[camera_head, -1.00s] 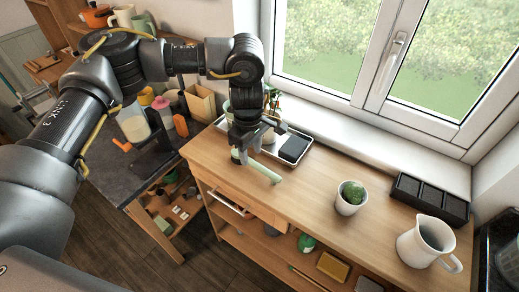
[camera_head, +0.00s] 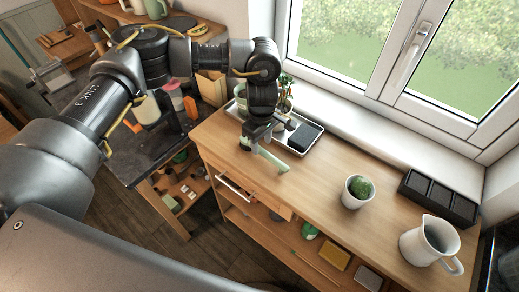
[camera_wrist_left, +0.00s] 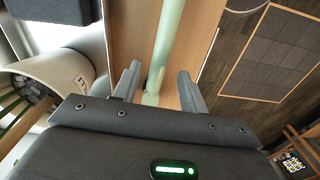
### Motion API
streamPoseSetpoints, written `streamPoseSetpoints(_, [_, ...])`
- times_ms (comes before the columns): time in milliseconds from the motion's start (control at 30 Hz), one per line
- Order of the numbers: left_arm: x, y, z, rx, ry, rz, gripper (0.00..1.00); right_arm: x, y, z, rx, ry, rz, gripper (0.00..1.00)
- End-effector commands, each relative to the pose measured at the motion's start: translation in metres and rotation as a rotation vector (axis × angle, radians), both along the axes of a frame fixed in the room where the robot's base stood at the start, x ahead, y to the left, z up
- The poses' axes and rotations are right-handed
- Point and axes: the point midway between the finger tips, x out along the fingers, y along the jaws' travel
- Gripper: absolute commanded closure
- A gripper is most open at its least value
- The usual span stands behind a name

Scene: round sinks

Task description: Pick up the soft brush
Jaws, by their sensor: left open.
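The soft brush (camera_head: 272,159) shows as a pale green handle at the tray-side end of the wooden counter, its end toward the front edge. Its bristles cannot be made out. My left gripper (camera_head: 256,141) is over the far part of the handle, pointing down, and hides some of it. In the left wrist view the brush (camera_wrist_left: 168,38) runs down between the two open fingers of my left gripper (camera_wrist_left: 160,75). The fingers stand apart, and I see no grip on it. My right gripper is not in view.
A metal tray (camera_head: 313,147) with a black block (camera_head: 305,137) and pots lies beside the gripper. A white cup with a green plant (camera_head: 358,191), a black compartment box (camera_head: 438,197) and a white pitcher (camera_head: 430,241) stand to the right. The counter between is clear.

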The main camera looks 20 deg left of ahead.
Motion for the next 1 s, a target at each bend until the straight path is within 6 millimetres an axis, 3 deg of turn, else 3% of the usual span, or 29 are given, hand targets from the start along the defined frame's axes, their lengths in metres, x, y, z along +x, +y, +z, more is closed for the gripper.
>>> streamPoseSetpoints(200, [-0.002,-0.005,-0.023,0.001,0.005,0.003,0.57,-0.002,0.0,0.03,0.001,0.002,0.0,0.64])
streamPoseSetpoints(400, [-0.001,-0.005,-0.047,0.001,0.002,0.002,0.57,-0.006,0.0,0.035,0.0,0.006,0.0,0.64])
streamPoseSetpoints(667, [-0.001,-0.005,-0.05,0.0,0.001,0.001,0.59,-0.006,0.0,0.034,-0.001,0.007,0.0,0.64])
streamPoseSetpoints(1000, [-0.001,-0.005,-0.05,0.0,0.001,0.002,1.0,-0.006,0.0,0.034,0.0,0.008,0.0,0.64])
